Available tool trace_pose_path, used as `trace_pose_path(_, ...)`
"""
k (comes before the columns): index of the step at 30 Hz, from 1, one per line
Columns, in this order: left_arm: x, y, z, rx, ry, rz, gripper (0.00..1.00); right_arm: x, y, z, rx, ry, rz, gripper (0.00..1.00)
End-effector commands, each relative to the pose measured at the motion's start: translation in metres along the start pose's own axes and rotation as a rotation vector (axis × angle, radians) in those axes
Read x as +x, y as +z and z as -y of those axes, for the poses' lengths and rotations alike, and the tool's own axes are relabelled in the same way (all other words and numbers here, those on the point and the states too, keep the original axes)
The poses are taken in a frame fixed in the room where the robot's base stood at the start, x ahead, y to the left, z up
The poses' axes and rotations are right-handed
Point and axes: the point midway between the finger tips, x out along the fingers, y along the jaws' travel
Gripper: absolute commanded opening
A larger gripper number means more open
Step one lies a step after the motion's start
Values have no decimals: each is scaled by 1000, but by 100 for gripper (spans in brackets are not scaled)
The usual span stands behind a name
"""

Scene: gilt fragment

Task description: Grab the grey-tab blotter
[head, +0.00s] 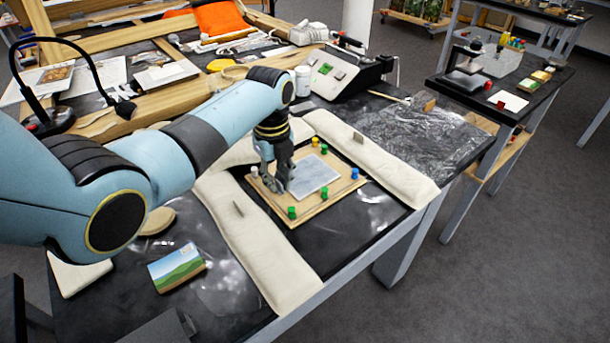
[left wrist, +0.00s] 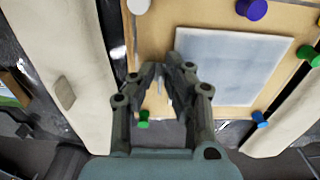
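The blotter (head: 316,177) is a pale blue-grey square sheet lying on a wooden board (head: 284,212). It also shows in the left wrist view (left wrist: 232,65), to the right of the fingers. My left gripper (head: 283,184) reaches down over the board at the blotter's left edge. In the left wrist view its fingers (left wrist: 165,68) have converged almost together, with a small grey piece (left wrist: 160,82) between them that looks like the tab. The fingers partly hide the blotter's edge, so the contact is hard to see. My right gripper is not in view.
Green, blue, yellow and white pegs stand around the board, including a green one (head: 292,212) near the front. Cream pads (head: 262,249) with small upright grey tabs (head: 238,208) flank the board. A grey console (head: 345,75) stands behind. A landscape picture (head: 176,267) lies at front left.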

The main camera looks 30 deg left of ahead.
Motion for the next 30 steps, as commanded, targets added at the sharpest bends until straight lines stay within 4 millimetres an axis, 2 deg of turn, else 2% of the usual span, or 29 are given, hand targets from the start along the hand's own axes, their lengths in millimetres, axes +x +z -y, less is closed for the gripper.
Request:
trace_pose_path(2,0,0,0,0,0,0,0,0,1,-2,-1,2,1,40)
trace_pose_path(14,-2,0,0,0,-1,1,0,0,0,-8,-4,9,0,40)
trace_pose_path(20,-20,0,0,0,-2,1,0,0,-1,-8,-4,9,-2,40)
trace_pose_path(23,-38,1,1,0,-4,2,0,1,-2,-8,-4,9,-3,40)
trace_pose_path(30,-70,-42,32,2,-6,-3,0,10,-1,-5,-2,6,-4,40)
